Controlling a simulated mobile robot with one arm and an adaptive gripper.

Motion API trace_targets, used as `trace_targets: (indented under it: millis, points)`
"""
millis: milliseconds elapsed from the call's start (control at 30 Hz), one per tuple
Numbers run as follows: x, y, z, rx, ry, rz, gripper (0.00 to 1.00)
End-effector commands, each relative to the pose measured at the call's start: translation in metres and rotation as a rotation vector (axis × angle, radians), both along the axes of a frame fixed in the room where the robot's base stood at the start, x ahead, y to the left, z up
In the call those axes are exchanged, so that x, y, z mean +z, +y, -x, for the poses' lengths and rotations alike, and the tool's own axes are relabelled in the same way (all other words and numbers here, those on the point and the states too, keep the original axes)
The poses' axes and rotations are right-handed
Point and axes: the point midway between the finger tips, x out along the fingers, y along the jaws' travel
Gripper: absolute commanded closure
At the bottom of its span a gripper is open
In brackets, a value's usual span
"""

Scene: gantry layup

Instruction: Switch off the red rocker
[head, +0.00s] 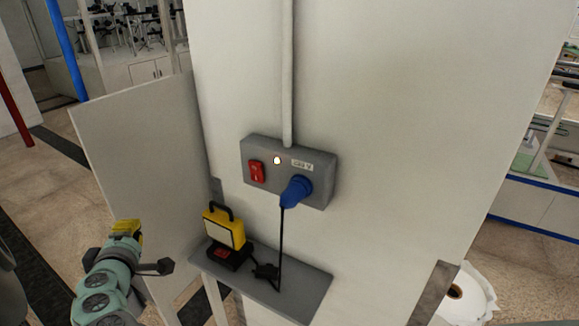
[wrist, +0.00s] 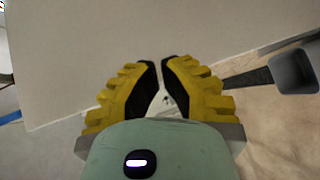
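The red rocker (head: 257,171) is on the left of a grey switch box (head: 320,168) fixed to a white column. A small round lamp (head: 277,160) beside it glows pale. A blue plug (head: 297,191) sits in the box's lower right. My gripper (head: 126,225) is at lower left in the head view, well apart from the box and lower than it. In the wrist view my gripper (wrist: 161,66) has its yellow fingers nearly together at the tips, with nothing between them. The rocker is not visible in the wrist view.
A grey shelf (head: 300,290) under the box carries a yellow work lamp (head: 224,228) with a black cable to the plug. A pale upright panel (head: 135,150) stands left of the column, behind my gripper. A white roll (head: 465,292) lies at lower right.

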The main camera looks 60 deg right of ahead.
Motion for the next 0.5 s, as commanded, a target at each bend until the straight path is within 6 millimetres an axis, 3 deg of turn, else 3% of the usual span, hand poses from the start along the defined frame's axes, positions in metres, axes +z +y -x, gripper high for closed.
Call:
trace_targets:
  millis: [200,333,500]
  points:
    - [0.014,-0.058,0.048,-0.328,0.013,0.194,1.0]
    - [0.031,-0.079,0.08,-0.51,-0.006,0.283,1.0]
    - [0.048,-0.091,0.111,-0.677,-0.037,0.352,1.0]
